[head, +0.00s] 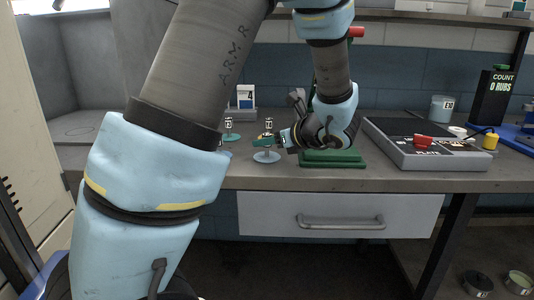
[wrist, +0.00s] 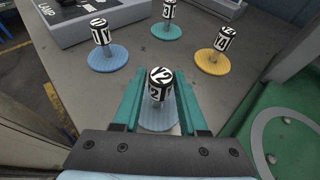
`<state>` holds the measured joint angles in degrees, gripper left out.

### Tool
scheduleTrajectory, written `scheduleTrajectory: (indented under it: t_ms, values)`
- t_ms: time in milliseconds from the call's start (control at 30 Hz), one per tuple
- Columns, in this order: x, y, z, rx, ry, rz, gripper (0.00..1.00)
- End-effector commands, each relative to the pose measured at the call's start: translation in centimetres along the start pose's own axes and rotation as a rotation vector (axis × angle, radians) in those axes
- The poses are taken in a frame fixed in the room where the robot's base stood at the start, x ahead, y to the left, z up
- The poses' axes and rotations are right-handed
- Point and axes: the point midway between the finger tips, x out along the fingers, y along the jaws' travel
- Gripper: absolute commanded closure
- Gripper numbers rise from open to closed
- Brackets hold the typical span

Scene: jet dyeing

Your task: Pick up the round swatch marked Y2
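The round swatch marked Y2 is a pale blue disc (wrist: 158,118) with a black-and-white labelled knob (wrist: 160,84) standing upright on it. In the wrist view it stands on the grey bench between the two teal fingers of my gripper (wrist: 160,92). The fingers are apart, one on each side of the knob, with a visible gap. In the head view my gripper (head: 268,141) reaches in from the right, low over the bench, at a pale blue swatch (head: 266,157). Part of the disc is hidden by the gripper body in the wrist view.
Three other knobbed swatches stand beyond: a blue one (wrist: 108,58), a teal one (wrist: 166,31) and a yellow one (wrist: 212,63). A drawer (head: 340,215) is under the bench.

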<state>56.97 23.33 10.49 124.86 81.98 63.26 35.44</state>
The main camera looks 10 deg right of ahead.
Motion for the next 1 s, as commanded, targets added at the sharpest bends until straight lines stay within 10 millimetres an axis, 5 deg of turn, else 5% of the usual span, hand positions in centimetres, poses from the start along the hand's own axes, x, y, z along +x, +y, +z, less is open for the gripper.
scheduleTrajectory:
  t_ms: [367, 833, 1000]
  values:
    - [0.0, 0.0, 0.0, 0.000, 0.000, 0.000, 1.00]
    - [-0.1, 0.0, 0.1, -0.001, 0.000, 0.000, 1.00]
    - [-0.6, -0.1, 1.5, -0.006, -0.001, -0.001, 1.00]
